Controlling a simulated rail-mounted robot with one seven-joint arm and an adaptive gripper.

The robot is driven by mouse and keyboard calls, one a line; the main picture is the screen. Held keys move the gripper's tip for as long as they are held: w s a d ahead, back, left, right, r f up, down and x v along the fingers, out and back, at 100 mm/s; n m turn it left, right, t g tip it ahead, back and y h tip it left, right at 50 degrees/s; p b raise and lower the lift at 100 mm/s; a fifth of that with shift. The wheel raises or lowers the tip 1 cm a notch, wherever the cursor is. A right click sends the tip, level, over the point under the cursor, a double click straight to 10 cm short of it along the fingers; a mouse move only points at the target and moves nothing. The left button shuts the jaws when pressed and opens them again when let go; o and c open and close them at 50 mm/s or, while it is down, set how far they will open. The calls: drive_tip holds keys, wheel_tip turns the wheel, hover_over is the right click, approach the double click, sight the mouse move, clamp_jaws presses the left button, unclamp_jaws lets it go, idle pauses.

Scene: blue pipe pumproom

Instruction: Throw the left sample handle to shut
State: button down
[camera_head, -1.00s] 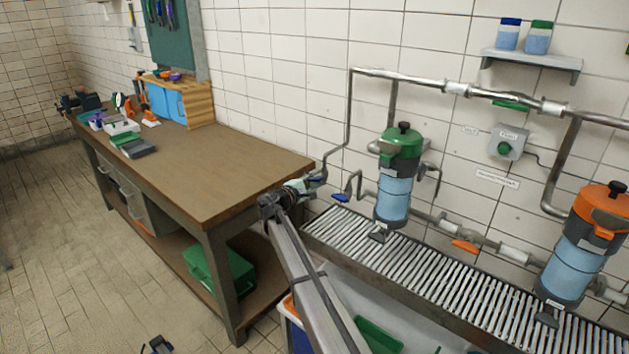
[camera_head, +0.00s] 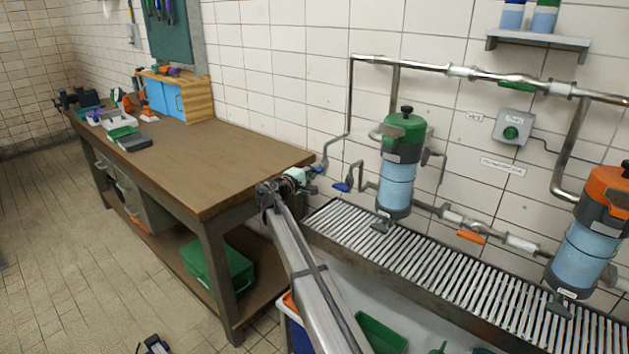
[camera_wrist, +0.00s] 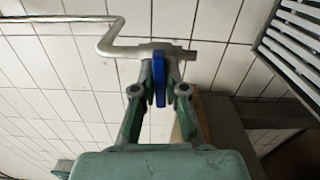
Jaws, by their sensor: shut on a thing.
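The left sample handle is a small blue lever, seen in the wrist view (camera_wrist: 158,80) between my fingertips and across the end of a thin grey pipe (camera_wrist: 110,42). In the head view this blue lever (camera_head: 318,170) is small, beside the right back corner of the workbench. My gripper (camera_wrist: 159,72) is shut on it, one finger on each side. The fingertips hide part of the lever, and its exact angle is hard to tell. In the head view my gripper (camera_head: 312,171) is at the lever's left.
The wooden workbench (camera_head: 205,165) lies close on the left. A slatted drain grate (camera_head: 420,265) runs along the wall at right. A green-topped filter (camera_head: 400,165) and an orange-topped filter (camera_head: 590,235) stand above it. An orange handle (camera_head: 471,236) is on the lower pipe.

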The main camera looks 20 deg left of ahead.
drive_tip(key=shift+f+m+b, duration=0.2)
drive_tip(key=shift+m+b, duration=0.3)
drive_tip(key=shift+b, duration=0.3)
drive_tip(key=shift+r, duration=0.15)
drive_tip(key=c, duration=1.2)
unclamp_jaws()
drive_tip(key=v, duration=1.2)
drive_tip(key=shift+r, duration=0.1)
